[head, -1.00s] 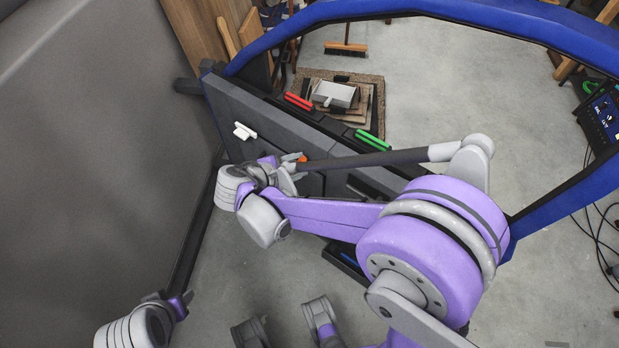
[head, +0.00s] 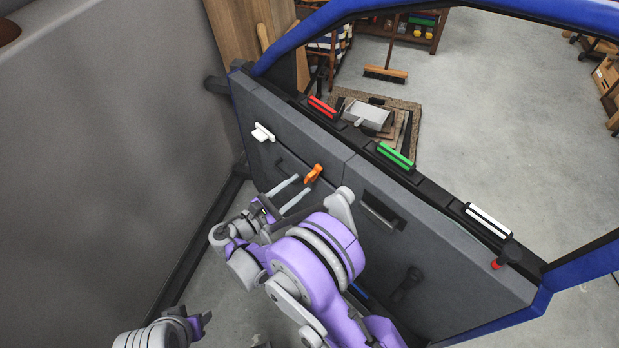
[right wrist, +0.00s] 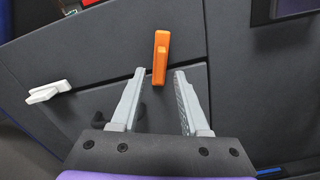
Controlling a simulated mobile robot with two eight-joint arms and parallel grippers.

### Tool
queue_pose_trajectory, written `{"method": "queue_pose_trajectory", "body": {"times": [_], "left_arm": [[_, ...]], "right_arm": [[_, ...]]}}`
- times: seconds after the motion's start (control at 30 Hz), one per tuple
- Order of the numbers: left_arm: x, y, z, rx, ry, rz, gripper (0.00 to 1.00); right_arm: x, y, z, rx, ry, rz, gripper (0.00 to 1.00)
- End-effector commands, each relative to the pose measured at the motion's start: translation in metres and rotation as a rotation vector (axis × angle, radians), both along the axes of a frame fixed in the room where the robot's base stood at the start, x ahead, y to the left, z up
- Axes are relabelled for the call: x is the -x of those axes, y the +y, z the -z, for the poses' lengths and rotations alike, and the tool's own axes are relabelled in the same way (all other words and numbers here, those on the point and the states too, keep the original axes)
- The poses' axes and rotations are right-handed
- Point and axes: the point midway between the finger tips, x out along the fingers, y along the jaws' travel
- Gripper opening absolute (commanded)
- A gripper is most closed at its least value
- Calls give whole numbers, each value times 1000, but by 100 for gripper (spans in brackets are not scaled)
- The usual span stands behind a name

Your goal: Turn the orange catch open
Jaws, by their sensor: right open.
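The orange catch (head: 313,173) is a small lever on the grey door panel (head: 400,200). In the right wrist view the orange catch (right wrist: 160,58) stands nearly upright, just beyond and between my fingertips. My right gripper (head: 289,188) is open and empty, its two grey fingers pointing at the catch. In the right wrist view the open fingers (right wrist: 159,72) appear apart from the catch, with panel visible between them. My left gripper (head: 198,322) is at the lower left, far from the catch; its jaws are too small and turned to judge.
A white catch (head: 263,132) sits left of the orange one. Red (head: 321,107), green (head: 394,156) and white (head: 488,221) bars line the door's top ledge. A dark handle recess (head: 382,209) and a red-tipped knob (head: 499,263) are to the right. Blue frame surrounds the window opening.

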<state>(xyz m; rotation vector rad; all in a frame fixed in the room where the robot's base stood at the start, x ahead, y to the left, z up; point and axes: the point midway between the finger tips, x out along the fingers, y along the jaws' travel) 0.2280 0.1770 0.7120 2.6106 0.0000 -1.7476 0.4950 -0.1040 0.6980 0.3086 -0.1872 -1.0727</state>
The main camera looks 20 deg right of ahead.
Motion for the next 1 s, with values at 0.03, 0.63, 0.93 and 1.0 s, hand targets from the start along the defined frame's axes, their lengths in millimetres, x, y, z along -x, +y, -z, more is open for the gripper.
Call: {"method": "queue_pose_trajectory", "body": {"times": [0.03, 0.63, 0.93, 1.0], "left_arm": [[0, 0, 2, 0, 1, 0, 50], [-1, 0, 5, 0, 2, 0, 50], [0, 0, 5, 0, 2, 0, 50], [-1, 0, 5, 0, 2, 0, 50]], "right_arm": [[-5, -10, 1, 0, 1, 3, 45], [-24, -44, 0, -1, 0, 0, 45], [-24, -44, 0, -2, 0, -1, 0], [-24, -44, 0, -2, 0, -1, 0]]}}
